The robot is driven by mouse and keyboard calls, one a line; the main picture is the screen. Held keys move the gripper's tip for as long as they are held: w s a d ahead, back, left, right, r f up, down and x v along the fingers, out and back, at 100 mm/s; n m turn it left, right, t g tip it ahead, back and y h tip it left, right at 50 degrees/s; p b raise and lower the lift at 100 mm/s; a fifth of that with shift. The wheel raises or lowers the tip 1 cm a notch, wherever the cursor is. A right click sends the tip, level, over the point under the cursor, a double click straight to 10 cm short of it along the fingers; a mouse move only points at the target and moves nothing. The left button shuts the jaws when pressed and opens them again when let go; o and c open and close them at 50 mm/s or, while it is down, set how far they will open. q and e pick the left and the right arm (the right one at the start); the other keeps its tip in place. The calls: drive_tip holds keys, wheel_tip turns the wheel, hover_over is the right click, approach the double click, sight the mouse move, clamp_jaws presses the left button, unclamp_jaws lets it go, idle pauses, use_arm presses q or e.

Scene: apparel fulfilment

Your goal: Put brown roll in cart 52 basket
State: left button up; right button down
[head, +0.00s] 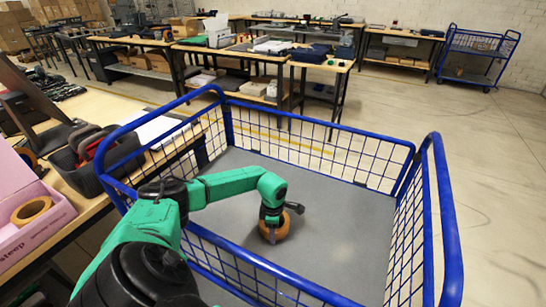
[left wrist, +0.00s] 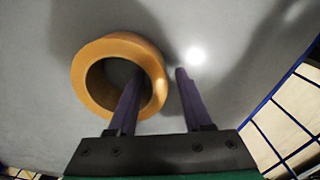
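A brown roll (head: 282,228) is in the blue wire basket (head: 355,202) of the cart, at its grey floor below my left gripper (head: 272,215). In the left wrist view the roll (left wrist: 93,92) shows as a ring, and my left gripper (left wrist: 157,75) has one finger over or in its hole and the other outside its right side. The fingers are apart, with a visible gap between the outer finger and the roll. My right gripper is not in view. No cart number is readable.
A pink box (head: 28,238) with another brown roll (head: 32,210) stands on the table at left, beside a dark grey bin (head: 125,155). The basket's blue rails surround my left forearm. The rest of the basket floor is bare.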

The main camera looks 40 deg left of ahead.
use_arm(q)
drive_tip(key=shift+r, duration=0.3)
wheel_tip(320, 180, up, 12)
drive_tip(key=shift+f, duration=0.15)
idle(0.4)
